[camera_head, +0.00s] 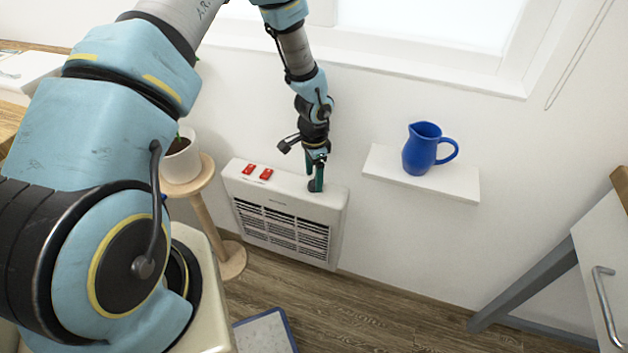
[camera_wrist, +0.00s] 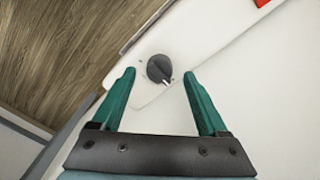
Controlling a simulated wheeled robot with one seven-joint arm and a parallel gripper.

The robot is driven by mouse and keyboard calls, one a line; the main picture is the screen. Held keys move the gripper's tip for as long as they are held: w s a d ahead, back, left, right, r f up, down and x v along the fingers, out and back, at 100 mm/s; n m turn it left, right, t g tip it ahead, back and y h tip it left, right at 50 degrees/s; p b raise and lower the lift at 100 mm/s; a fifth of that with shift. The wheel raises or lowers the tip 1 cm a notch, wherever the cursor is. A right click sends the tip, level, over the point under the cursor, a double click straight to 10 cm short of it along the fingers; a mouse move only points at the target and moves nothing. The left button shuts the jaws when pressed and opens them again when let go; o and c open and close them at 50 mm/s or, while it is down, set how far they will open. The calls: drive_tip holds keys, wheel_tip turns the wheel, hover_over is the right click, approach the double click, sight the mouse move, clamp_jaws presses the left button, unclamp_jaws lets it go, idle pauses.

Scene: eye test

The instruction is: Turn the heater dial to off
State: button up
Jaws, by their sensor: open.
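In the head view my gripper (camera_head: 316,186) is over the right end of the heater's top and mostly hides the dial. I cannot tell its height above the dial.
A potted plant (camera_head: 181,155) on a wooden stand (camera_head: 202,195) is to the left. A blue jug (camera_head: 421,150) stands on a white wall shelf (camera_head: 455,183) to the right.

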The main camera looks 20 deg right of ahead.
sight(313, 181)
wheel_tip(313, 181, up, 9)
drive_tip(key=shift+b, duration=0.45)
drive_tip(key=shift+a, duration=0.1)
drive_tip(key=a+r+n+t, duration=0.1)
drive_tip(key=a+r+n, duration=0.6)
drive_tip(key=a, duration=0.5)
drive_tip(key=a+r+n, duration=0.5)
drive_tip(key=a+r, duration=0.4)
drive_tip(key=a, duration=0.3)
drive_tip(key=s+a+r+n, duration=0.3)
drive_tip(key=s+a+n, duration=0.1)
drive_tip(key=a, duration=0.3)
drive_tip(key=shift+s+r+n+t+p, duration=0.15)
drive_tip(key=shift+s+n+t+p, duration=0.15)
drive_tip(key=shift+s+n, duration=0.15)
